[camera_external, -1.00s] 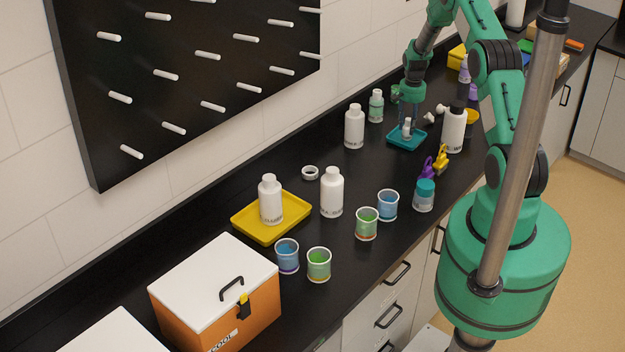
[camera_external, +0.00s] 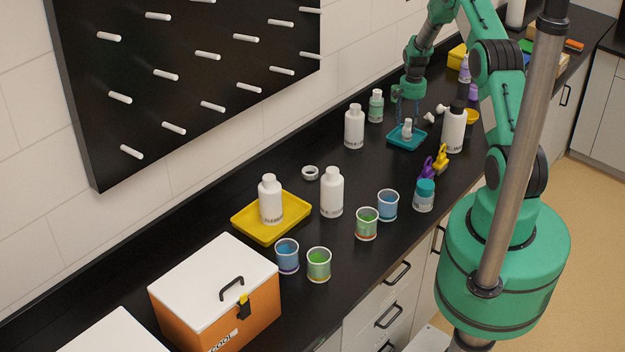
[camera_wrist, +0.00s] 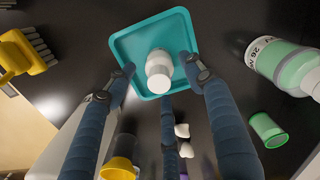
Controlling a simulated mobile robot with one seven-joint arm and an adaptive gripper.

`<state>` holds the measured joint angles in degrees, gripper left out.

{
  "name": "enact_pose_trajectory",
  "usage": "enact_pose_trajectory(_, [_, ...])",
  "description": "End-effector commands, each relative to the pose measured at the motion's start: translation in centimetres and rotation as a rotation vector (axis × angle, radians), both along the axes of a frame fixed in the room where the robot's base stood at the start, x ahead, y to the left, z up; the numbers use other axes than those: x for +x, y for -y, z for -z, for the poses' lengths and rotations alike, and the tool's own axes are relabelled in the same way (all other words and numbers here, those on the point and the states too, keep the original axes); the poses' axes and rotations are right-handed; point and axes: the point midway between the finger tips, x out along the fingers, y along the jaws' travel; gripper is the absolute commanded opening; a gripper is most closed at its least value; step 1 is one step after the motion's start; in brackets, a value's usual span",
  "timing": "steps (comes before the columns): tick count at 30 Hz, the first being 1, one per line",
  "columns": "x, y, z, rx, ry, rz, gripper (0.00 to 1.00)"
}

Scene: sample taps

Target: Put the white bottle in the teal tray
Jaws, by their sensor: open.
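The teal tray (camera_external: 396,143) lies on the black counter near my arm. A small white bottle (camera_external: 407,132) stands inside it. The wrist view shows the bottle (camera_wrist: 159,77) from above, on the floor of the tray (camera_wrist: 122,42). My gripper (camera_external: 408,118) is above the tray, and its dark blue fingers are spread apart. In the wrist view the gripper (camera_wrist: 160,78) has its fingertips around and over the bottle, with gaps between fingers and bottle. It holds nothing.
Larger white bottles (camera_external: 354,128) (camera_external: 332,193) stand on the counter, and another (camera_external: 270,201) in a yellow tray (camera_external: 295,214). A black-capped white bottle (camera_external: 453,130) stands just right of the teal tray. A green-labelled bottle (camera_external: 376,107) is behind it. Coloured cups (camera_external: 367,225) stand nearer the front.

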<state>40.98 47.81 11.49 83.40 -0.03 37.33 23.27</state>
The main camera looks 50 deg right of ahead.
Motion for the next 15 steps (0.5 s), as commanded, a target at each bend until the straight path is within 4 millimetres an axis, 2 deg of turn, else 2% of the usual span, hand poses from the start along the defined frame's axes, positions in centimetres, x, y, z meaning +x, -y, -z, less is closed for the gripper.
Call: enact_pose_trajectory(15, [0.1,0.0,-7.7,-0.001,0.002,0.0,0.53])
